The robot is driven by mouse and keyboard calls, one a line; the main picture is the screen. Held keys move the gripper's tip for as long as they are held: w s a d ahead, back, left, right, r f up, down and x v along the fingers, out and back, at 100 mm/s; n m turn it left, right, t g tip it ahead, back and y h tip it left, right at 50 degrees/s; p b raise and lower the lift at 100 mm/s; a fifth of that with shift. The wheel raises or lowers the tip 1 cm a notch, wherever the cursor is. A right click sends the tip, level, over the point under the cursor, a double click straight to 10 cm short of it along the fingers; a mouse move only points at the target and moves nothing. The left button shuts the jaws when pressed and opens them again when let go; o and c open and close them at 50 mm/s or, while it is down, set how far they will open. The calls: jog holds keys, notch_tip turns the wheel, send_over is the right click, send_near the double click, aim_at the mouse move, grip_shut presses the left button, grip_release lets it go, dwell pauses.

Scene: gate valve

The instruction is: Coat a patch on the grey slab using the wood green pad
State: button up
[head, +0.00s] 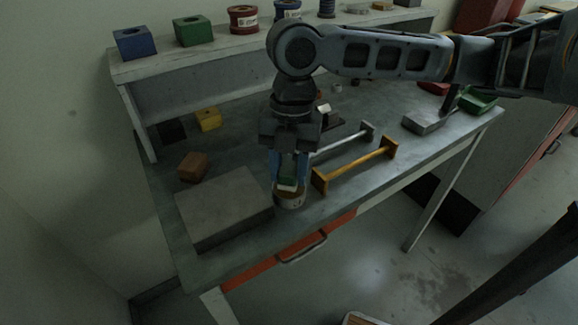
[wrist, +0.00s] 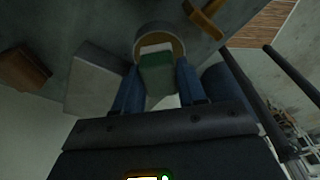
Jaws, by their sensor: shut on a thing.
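The grey slab (head: 222,207) lies flat at the front left of the workbench; it also shows in the wrist view (wrist: 95,80). My gripper (head: 288,184) is just right of the slab, pointing down. It is shut on the green pad (head: 288,172), a green block with a pale lower part, which shows between the blue fingers in the wrist view (wrist: 156,68). The pad is over a round tin (head: 289,200) with a tan inside, also in the wrist view (wrist: 176,43). I cannot tell whether the pad touches the tin's contents. The slab's top looks plain grey.
A brown wooden block (head: 193,167) sits behind the slab. A yellow-ended bar stand (head: 355,165) and a grey bar stand (head: 345,140) are right of the tin. A yellow block (head: 208,119) is farther back. A shelf (head: 200,60) holds blocks and spools.

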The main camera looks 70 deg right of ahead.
aim_at(288, 171)
jog(key=shift+f+b, duration=0.5)
jog(key=shift+f, duration=0.15)
dwell(1.5)
jog(key=shift+r, duration=0.15)
jog(key=shift+r+p, duration=2.75)
jog(key=shift+r, duration=0.7)
